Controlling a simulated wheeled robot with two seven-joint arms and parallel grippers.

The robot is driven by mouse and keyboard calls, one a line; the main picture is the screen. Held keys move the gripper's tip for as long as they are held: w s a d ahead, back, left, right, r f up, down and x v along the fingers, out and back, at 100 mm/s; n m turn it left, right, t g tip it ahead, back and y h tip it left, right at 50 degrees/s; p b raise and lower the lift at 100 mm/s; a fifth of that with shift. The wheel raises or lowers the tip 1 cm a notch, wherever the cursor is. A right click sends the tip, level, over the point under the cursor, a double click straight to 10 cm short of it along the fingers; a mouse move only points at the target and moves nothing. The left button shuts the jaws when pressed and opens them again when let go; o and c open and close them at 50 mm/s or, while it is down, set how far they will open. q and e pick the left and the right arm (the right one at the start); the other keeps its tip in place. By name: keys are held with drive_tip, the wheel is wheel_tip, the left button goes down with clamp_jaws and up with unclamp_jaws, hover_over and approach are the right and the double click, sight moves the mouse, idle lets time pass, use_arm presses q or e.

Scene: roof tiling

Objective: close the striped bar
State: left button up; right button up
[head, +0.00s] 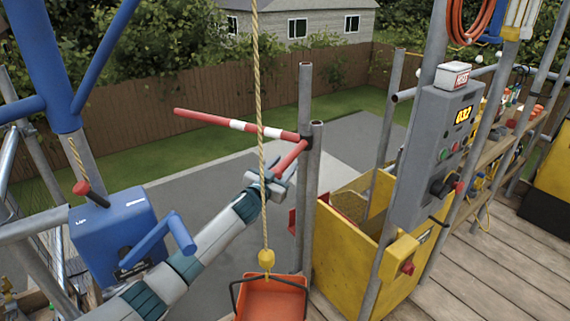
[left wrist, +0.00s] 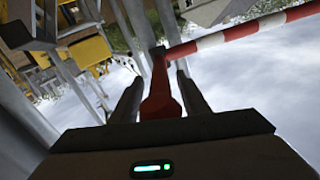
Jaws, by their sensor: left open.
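The striped bar (head: 243,126), red and white, reaches left from a dark pivot on a grey post (head: 305,95) over the paved ground, its free end slightly higher. It also shows in the left wrist view (left wrist: 245,31), running to the upper right. A short red handle (head: 290,157) slopes down from the pivot. My left gripper (head: 272,176) is at the lower end of this handle. In the left wrist view the open fingers (left wrist: 160,98) stand either side of the red handle (left wrist: 160,85), with gaps visible. My right gripper is out of view.
A rope (head: 260,90) hangs in front of the bar, carrying an orange bucket (head: 270,298) near my left forearm. A blue winch box (head: 115,235) stands left. A yellow bin (head: 345,255) and a grey control box (head: 436,150) stand right, beside the plank deck (head: 490,270).

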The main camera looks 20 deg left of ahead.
use_arm(q)
drive_tip(key=shift+w, duration=0.4)
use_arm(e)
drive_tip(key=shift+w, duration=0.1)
use_arm(q)
drive_tip(key=shift+c, duration=0.4)
drive_tip(key=c, duration=1)
drive_tip(key=shift+d+f, duration=0.1)
drive_tip(key=shift+d, duration=0.3)
drive_tip(key=d+n+y+b, duration=0.1)
drive_tip(key=y+b, duration=0.1)
drive_tip(key=shift+s+d+n+y, duration=0.1)
drive_tip(key=shift+d+n+y, duration=0.2)
drive_tip(key=shift+d, duration=0.1)
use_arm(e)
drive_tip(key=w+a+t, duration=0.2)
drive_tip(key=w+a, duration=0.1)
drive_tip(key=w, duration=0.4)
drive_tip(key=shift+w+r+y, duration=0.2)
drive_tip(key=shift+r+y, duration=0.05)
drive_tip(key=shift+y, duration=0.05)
